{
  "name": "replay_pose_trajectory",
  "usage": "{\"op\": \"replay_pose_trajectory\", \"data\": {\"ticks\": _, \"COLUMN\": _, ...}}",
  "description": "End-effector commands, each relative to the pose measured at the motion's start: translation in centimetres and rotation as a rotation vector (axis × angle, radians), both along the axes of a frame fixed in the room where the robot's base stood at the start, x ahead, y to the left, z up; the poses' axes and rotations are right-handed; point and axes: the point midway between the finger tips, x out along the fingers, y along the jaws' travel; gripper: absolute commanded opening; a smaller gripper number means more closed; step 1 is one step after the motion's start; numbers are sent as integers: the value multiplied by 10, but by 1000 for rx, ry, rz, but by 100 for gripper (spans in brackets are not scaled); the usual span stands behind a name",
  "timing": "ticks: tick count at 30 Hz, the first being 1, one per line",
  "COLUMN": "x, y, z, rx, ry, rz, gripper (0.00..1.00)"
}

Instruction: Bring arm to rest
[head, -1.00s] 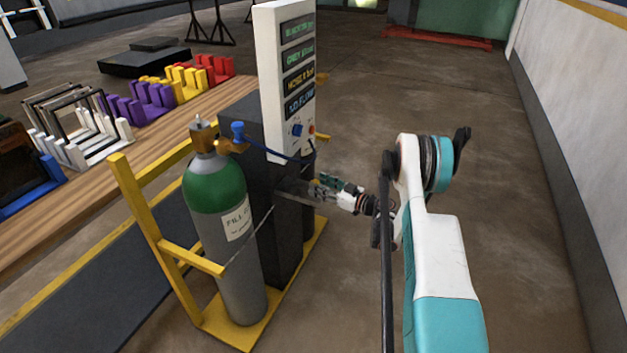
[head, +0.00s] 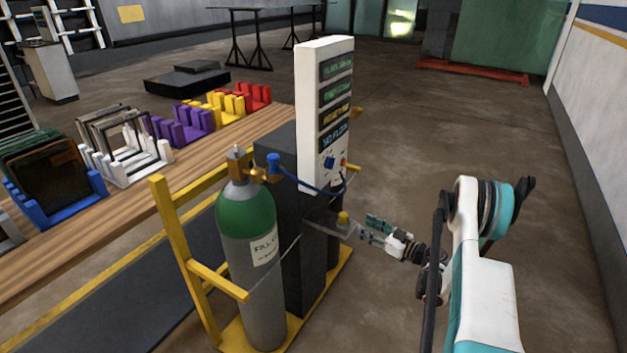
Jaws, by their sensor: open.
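My gripper (head: 372,231) is in the head view, right of the machine with the white display panel (head: 322,115). Its fingers are apart and point left toward a small shelf with a yellow knob (head: 343,218) on the machine's side. I see nothing held between the fingers. A small gap seems to lie between fingertips and knob, but I cannot tell the depth. My white and teal arm reaches in from the lower right.
A green and grey gas cylinder (head: 251,255) stands in a yellow frame (head: 172,222) left of the machine. A wooden bench (head: 125,190) carries coloured racks. A wall (head: 597,130) runs along the right. The floor (head: 440,120) between machine and wall is open.

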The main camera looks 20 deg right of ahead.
Motion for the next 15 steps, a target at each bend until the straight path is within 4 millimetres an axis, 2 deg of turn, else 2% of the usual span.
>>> {"op": "replay_pose_trajectory", "data": {"ticks": 5, "x": 4, "y": 0, "z": 8, "rx": -1, "ry": -9, "rz": -6, "gripper": 46}}
{"op": "replay_pose_trajectory", "data": {"ticks": 8, "x": 16, "y": 1, "z": 37, "rx": -2, "ry": -43, "rz": -30, "gripper": 46}}
{"op": "replay_pose_trajectory", "data": {"ticks": 11, "x": 35, "y": 4, "z": 85, "rx": -3, "ry": -100, "rz": -76, "gripper": 46}}
{"op": "replay_pose_trajectory", "data": {"ticks": 15, "x": 61, "y": 10, "z": 163, "rx": -2, "ry": -180, "rz": -164, "gripper": 46}}
